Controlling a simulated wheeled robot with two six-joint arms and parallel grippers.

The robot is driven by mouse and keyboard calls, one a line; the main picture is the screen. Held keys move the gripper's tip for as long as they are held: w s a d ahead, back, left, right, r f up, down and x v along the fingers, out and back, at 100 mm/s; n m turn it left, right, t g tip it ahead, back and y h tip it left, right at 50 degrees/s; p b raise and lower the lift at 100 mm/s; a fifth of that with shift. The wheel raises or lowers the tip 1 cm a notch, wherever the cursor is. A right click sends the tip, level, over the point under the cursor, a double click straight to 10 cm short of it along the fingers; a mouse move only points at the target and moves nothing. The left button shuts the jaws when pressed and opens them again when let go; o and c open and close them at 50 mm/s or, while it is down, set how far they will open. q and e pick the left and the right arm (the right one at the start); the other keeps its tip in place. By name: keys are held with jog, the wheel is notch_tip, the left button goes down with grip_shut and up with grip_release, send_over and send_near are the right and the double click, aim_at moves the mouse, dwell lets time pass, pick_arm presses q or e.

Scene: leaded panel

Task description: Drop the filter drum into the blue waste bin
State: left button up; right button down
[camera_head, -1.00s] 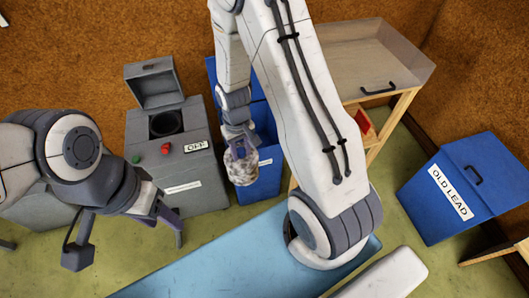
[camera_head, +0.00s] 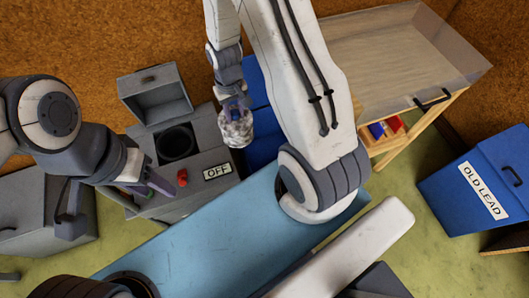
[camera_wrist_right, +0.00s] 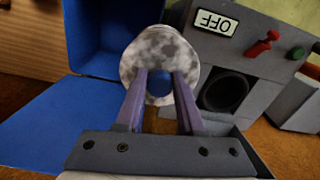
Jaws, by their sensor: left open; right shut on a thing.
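The filter drum (camera_head: 236,128) is a mottled grey-and-white cylinder with a hole through its middle. My right gripper (camera_head: 236,104) is shut on it and holds it up in the air. In the right wrist view the drum (camera_wrist_right: 160,53) sits at the fingertips. An open blue bin (camera_head: 262,148) is behind and to the right of the drum in the head view, partly hidden by my arm. In the right wrist view its blue inside (camera_wrist_right: 100,40) is just left of the drum. My left gripper (camera_head: 112,205) is open and empty in front of the grey machine.
The grey machine (camera_head: 200,140) has a raised lid, a round opening, a red control and an OFF sign. A light blue surface (camera_head: 200,235) crosses the front. A closed blue box marked OLD LEAD (camera_head: 470,190) and a wooden stand with a clear-sided tray (camera_head: 385,60) are at right.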

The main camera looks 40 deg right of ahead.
jog(key=s+d+f+m+b, duration=0.1)
jog(key=d+f+m+b, duration=0.2)
jog(key=d, duration=0.4)
jog(key=s+d+f+m, duration=0.1)
jog(key=d+f+m, duration=0.1)
jog(key=d+m, duration=0.45)
jog(key=shift+n, duration=0.95)
jog(key=f+b, duration=0.1)
jog(key=f, duration=0.1)
jog(key=d+f+b, duration=0.1)
jog(key=f+b, duration=0.2)
jog(key=b, duration=0.1)
jog(key=shift+s+d+f, duration=0.15)
jog(key=shift+d+f, duration=0.1)
jog(key=shift+f, duration=0.15)
jog(key=shift+c, duration=2.2)
grip_release()
notch_tip(320, 180, up, 10)
jog(key=shift+r+p, duration=0.25)
jog(key=shift+p, duration=0.2)
